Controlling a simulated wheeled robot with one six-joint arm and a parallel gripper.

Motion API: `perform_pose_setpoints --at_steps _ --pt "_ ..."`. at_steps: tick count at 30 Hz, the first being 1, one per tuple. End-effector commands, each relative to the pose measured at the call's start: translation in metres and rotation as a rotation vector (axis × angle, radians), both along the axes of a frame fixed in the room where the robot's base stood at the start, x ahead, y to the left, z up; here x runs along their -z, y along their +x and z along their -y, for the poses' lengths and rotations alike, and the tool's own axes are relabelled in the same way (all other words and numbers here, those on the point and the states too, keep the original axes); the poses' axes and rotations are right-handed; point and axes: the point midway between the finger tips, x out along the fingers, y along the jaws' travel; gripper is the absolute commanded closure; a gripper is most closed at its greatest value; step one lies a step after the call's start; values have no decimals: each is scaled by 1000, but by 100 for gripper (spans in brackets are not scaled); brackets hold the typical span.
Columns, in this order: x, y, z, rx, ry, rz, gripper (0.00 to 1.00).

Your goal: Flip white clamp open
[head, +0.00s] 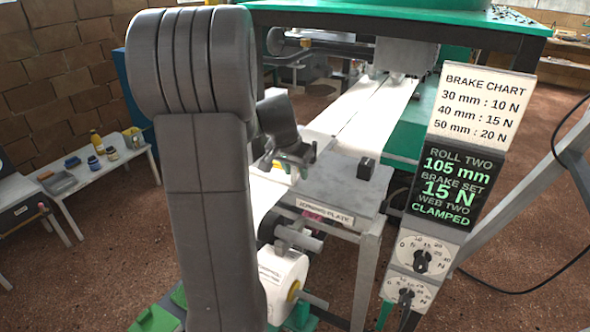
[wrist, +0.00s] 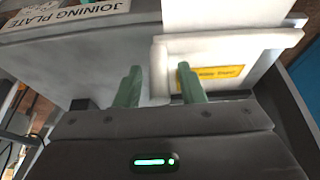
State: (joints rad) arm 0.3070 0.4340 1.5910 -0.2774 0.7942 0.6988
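The white clamp (wrist: 225,45) is a white bar with a yellow label, lying down across the white web at the edge of the joining plate (wrist: 65,22). In the head view my gripper (head: 290,152) is low over the plate's left side and hides most of the clamp. In the wrist view my gripper's two green fingers (wrist: 158,72) are apart, with the clamp's left end between them in the picture. The right finger overlaps the yellow label. I cannot tell whether either finger touches the clamp.
A display (head: 455,187) reads roll two 105 mm, brake set 15 N, web two clamped. Two dials (head: 422,262) sit below it. A black block (head: 366,168) stands on the plate's right side. A white paper roll (head: 283,280) hangs below. A side table (head: 95,170) holds jars.

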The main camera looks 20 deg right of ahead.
Motion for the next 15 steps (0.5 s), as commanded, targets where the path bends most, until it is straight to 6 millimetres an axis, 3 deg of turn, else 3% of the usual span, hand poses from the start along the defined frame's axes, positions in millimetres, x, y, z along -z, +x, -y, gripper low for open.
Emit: perform_pose_setpoints --at_steps 1,5,15 --pt "0 0 0 0 0 0 75" --pt "0 0 0 0 0 0 100" --pt "-3 1 -1 -1 -9 -9 100"
